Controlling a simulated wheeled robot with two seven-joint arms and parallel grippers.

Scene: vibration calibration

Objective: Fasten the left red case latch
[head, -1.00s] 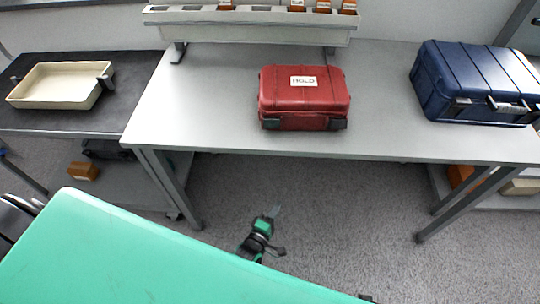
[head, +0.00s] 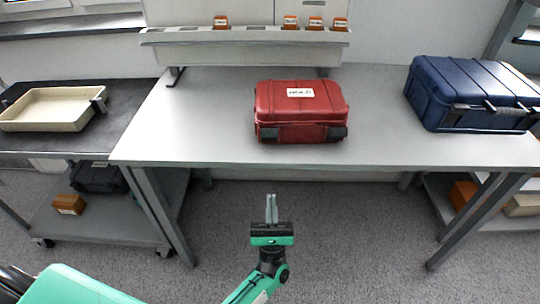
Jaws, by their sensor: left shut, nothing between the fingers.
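The red case (head: 299,106) sits upright on the light grey table with its lid down and a white label on top. Its left latch (head: 268,134) is a dark piece at the left of the front face; I cannot tell whether it is fastened. A second dark latch (head: 336,133) is at the right of the front. My left gripper (head: 271,198) is shut and empty, pointing toward the table. In the picture it is below the table's front edge and the case, apart from both. My right gripper is not in view.
A blue case (head: 470,92) stands on the table's right. A raised shelf (head: 245,37) with several orange-brown blocks runs along the back. A cream tray (head: 48,109) sits on a dark cart at left. The table's front edge (head: 330,164) lies between gripper and case.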

